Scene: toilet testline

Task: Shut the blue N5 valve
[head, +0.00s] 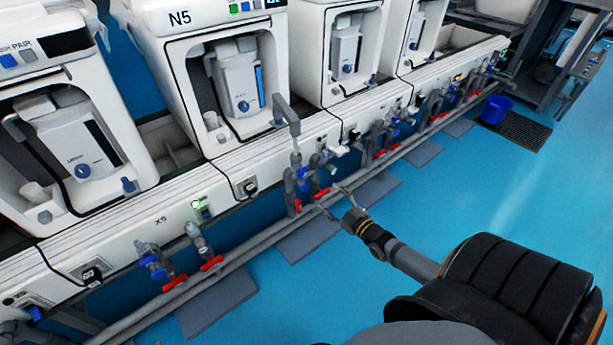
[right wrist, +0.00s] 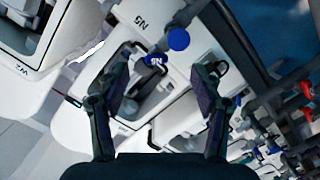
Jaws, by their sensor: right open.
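In the head view a blue valve handle (head: 303,173) sits on the grey upright pipes below the machine marked N5. In the right wrist view a blue handle with N5-like white lettering (right wrist: 155,61) shows beyond and between my fingertips. A second blue round handle (right wrist: 178,39) is just above and right of it. My right gripper (head: 333,198) is open and empty, in front of the N5 pipes. Its two fingers (right wrist: 161,83) stand wide apart in the wrist view, with no visible contact on a handle. My left gripper is not in view.
Red handles (head: 297,206) sit low on the same pipes, close to my right gripper. A long horizontal pipe (head: 250,250) runs along the white machine row. More blue and red valves (head: 385,135) stand to the right. The blue floor (head: 470,185) is open at right, with a blue bucket (head: 496,109).

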